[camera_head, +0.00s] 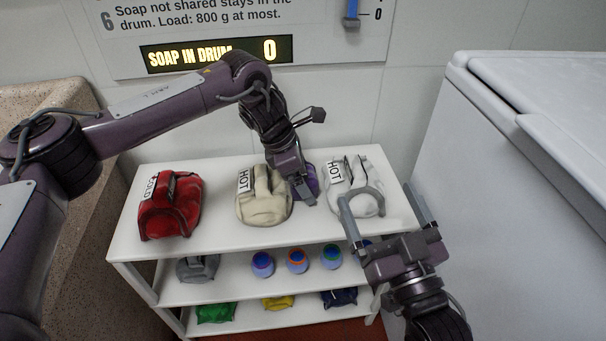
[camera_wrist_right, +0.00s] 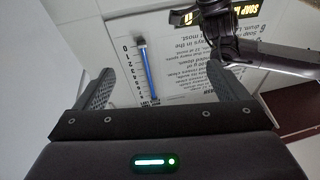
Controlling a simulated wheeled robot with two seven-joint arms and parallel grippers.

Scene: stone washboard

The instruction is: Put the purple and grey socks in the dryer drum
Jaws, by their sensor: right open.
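A small purple item (camera_head: 311,178), perhaps the purple sock, shows on the white shelf's top between a cream bundle and a white bundle. My left gripper (camera_head: 306,192) reaches down right at it; its fingers are too small and hidden to tell whether they grip. A folded grey item (camera_head: 199,268), perhaps the grey sock, lies on the middle shelf at the left. My right gripper (camera_head: 375,193) is open and empty, in front of the white bundle; its spread fingers also show in the right wrist view (camera_wrist_right: 168,85). No dryer drum opening is visible.
Red (camera_head: 170,205), cream (camera_head: 262,196) and white (camera_head: 352,187) labelled bundles stand on the shelf unit (camera_head: 225,238). Below are several round coloured-top containers and green, yellow and navy cloths. A stone basin (camera_head: 40,105) is left; a large white cabinet (camera_head: 480,150) is right.

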